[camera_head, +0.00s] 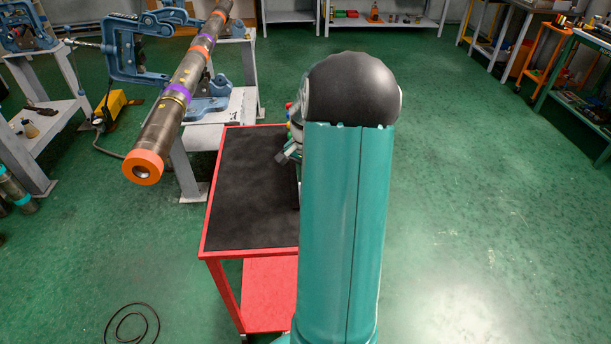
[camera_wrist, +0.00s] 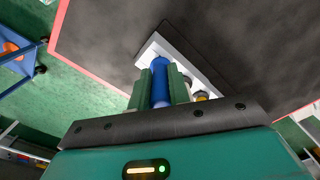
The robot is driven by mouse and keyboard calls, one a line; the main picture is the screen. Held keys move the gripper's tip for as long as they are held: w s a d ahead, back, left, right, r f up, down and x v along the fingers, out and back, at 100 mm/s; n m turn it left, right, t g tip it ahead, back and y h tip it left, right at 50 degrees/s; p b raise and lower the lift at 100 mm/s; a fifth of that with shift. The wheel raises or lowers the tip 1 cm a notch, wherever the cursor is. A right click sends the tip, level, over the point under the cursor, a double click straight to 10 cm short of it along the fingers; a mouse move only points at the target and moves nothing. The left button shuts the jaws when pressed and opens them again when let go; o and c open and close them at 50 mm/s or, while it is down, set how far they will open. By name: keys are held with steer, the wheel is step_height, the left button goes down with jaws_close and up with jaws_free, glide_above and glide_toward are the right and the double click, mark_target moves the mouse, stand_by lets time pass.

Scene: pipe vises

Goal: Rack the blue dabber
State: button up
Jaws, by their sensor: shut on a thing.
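The blue dabber (camera_wrist: 160,82) stands between the two green fingers of my gripper (camera_wrist: 161,74) in the wrist view. The fingers are shut on it. Its far end overlaps one end of a white rack (camera_wrist: 205,70) on the dark cart top; I cannot tell whether it sits in a hole or just above. Beside it along the rack are a pale dabber (camera_wrist: 187,84) and a yellow-marked one (camera_wrist: 202,97), partly hidden by my gripper. In the head view my arm hides the rack and the blue dabber; part of my gripper (camera_head: 287,153) shows at the arm's left edge.
The red cart (camera_head: 243,249) has a black mat (camera_head: 245,200), its left part clear. Small coloured items (camera_head: 289,107) show at its back, beside my arm. A long banded pipe (camera_head: 172,103) in blue vises (camera_head: 140,48) reaches out left of the cart. The green floor at right is open.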

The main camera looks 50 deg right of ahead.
steer(key=o, duration=0.9)
steer(key=shift+f, duration=0.1)
step_height(320, 180, up, 14)
steer(key=shift+f, duration=0.1)
